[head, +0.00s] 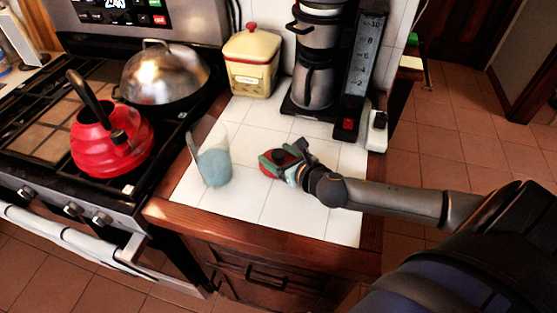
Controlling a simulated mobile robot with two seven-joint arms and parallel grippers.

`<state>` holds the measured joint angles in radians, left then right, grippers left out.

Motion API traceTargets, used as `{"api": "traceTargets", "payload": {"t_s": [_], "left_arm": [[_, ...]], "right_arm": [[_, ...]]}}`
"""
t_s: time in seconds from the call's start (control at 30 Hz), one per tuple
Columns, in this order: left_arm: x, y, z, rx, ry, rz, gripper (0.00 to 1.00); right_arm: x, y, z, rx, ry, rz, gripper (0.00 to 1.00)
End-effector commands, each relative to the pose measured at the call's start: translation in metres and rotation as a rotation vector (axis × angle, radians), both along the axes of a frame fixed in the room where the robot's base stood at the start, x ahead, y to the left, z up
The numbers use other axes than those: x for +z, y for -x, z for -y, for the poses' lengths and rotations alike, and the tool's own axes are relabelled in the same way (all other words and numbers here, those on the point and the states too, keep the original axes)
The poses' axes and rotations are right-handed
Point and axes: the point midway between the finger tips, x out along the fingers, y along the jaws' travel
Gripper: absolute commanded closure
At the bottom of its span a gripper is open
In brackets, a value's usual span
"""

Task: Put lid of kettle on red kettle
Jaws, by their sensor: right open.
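The red kettle (88,146) stands on the stove at the left, with its black handle raised and tilted. A small red lid (278,158) with a dark part on it lies on the white tiled counter. My right gripper (277,160) reaches in from the right and is at the lid, with its greenish fingers open around or just over it. The fingers hide part of the lid, and I cannot tell whether they touch it. My left gripper is not in view.
A clear cup with bluish contents (213,165) stands left of my right gripper. A yellow canister (251,66) and a coffee maker (315,75) stand behind. A domed metal pan (166,73) sits behind the kettle. The front counter tiles are clear.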

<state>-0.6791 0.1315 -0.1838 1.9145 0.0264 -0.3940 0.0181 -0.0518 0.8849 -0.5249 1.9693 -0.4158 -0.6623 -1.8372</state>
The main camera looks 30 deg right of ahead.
Motion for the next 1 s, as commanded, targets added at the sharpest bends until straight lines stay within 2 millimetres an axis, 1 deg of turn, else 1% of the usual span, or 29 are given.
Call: {"api": "traceTargets", "payload": {"t_s": [0.23,0.9,0.93,1.0], "left_arm": [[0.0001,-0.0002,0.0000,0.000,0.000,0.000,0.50],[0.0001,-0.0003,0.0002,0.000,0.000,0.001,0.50],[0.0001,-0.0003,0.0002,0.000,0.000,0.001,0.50],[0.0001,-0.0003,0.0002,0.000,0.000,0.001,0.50]], "right_arm": [[-0.0007,-0.0009,-0.0001,0.001,0.000,0.000,0.21],[-0.0005,-0.0008,0.0001,0.000,0.000,0.000,0.96],[-0.0005,-0.0008,0.0001,0.000,0.000,0.000,1.00],[-0.0005,-0.0008,0.0001,0.000,0.000,0.000,1.00]]}}
